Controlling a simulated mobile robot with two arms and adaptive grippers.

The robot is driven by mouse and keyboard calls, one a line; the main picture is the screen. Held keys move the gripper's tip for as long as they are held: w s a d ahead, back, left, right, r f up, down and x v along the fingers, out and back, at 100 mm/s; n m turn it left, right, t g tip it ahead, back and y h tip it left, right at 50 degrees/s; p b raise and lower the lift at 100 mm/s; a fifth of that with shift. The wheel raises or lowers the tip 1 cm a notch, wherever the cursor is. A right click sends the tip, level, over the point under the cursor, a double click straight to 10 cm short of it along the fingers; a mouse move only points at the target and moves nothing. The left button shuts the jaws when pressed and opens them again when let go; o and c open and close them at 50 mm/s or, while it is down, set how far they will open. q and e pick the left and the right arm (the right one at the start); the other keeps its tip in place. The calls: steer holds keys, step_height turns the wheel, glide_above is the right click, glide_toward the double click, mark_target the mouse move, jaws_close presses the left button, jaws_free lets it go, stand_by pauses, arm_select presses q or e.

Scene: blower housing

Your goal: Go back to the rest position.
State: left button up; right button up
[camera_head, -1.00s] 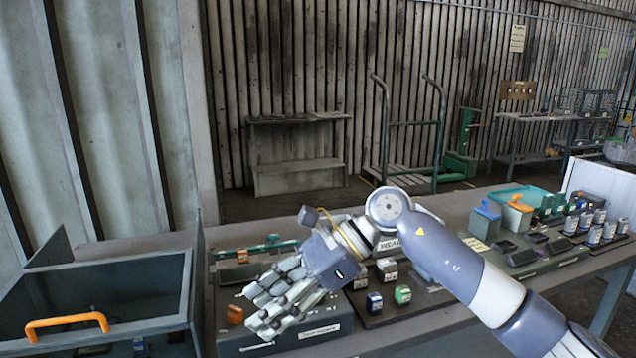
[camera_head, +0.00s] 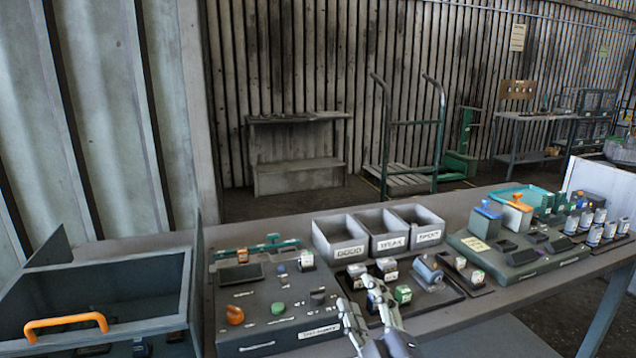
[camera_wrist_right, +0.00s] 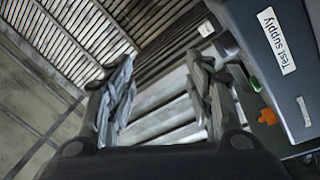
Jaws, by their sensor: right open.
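My right gripper (camera_head: 366,308) is low at the front middle of the bench in the head view, in front of the dark tray of small parts. In the right wrist view its two fingers (camera_wrist_right: 158,95) stand apart with nothing between them. A dark test supply box (camera_wrist_right: 262,50) with a white label shows at the upper right of that view. In the head view the test panel (camera_head: 290,322) with orange and green knobs lies left of the gripper. My left gripper is not in view.
Three grey bins (camera_head: 343,252) stand behind the parts tray. An open dark box with an orange handle (camera_head: 66,322) is at the left. A charger-like panel (camera_head: 520,262) and several small cylinders are at the right. A wheeled cart (camera_head: 410,180) stands on the floor behind.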

steer(key=s+d+f+m+g+h, duration=0.2)
steer(key=s+d+f+m+g, duration=0.25)
steer(key=s+f, duration=0.4)
steer(key=s+d+f+m+g+h, duration=0.3)
steer(key=s+d+f+m+g, duration=0.15)
steer(key=f, duration=0.75)
steer(key=s+d+f+m+g, duration=0.1)
steer(key=s+d+f+g, duration=0.2)
steer(key=s, duration=0.6)
steer(key=s+f+m+g, duration=0.2)
steer(key=s+f+g, duration=0.15)
steer(key=s, duration=0.55)
step_height(320, 180, down, 28)
steer(key=s+g, duration=0.2)
steer(key=s, duration=0.1)
steer(key=s+d+f, duration=0.3)
steer(key=s+f, duration=1.2)
steer(key=s, duration=0.1)
steer(key=shift+s+f+n+g, duration=0.15)
steer(key=shift+f+n+g, duration=0.05)
steer(key=shift+n+g, duration=0.2)
